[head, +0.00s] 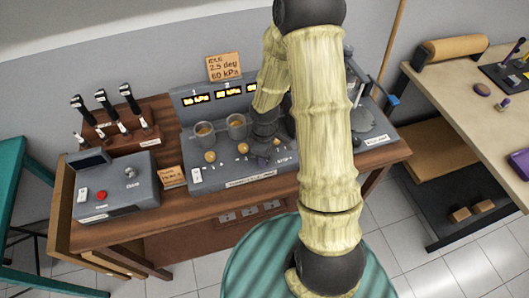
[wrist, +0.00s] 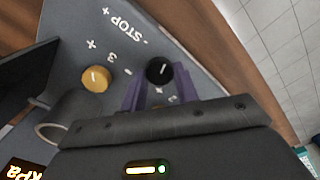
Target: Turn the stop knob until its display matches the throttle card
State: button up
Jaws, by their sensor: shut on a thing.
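The black stop knob (wrist: 158,71), with a white pointer line, sits beside the "- STOP +" lettering in the wrist view. My gripper (wrist: 160,88) has its purple fingers on either side of this knob and is shut on it. In the head view my gripper (head: 264,143) reaches down to the grey console's front, and my arm hides much of the knob. An orange card (head: 224,66) above the console reads "2.5 deg" and "60 kPa" under a blurred top line. A row of lit displays (head: 228,92) shows kPa values, too small to read surely; my arm covers the right end.
Yellow knobs (head: 210,156) stand left of my gripper; one yellow knob (wrist: 95,78) is close by in the wrist view. Round cups (head: 204,132) stand behind them. A second orange card (head: 172,177) and a grey box with a red button (head: 101,195) are further left.

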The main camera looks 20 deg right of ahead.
jog(key=n+p, duration=0.2)
jog(key=n, duration=0.4)
jog(key=shift+n, duration=0.4)
jog(key=shift+w, duration=0.1)
jog(key=o, duration=1)
jog(key=shift+c, duration=0.2)
jog(key=shift+r, duration=0.1)
notch_tip(320, 180, up, 17)
jog(key=p, duration=0.1)
jog(key=shift+r+p, duration=0.15)
jog(key=shift+p, duration=0.25)
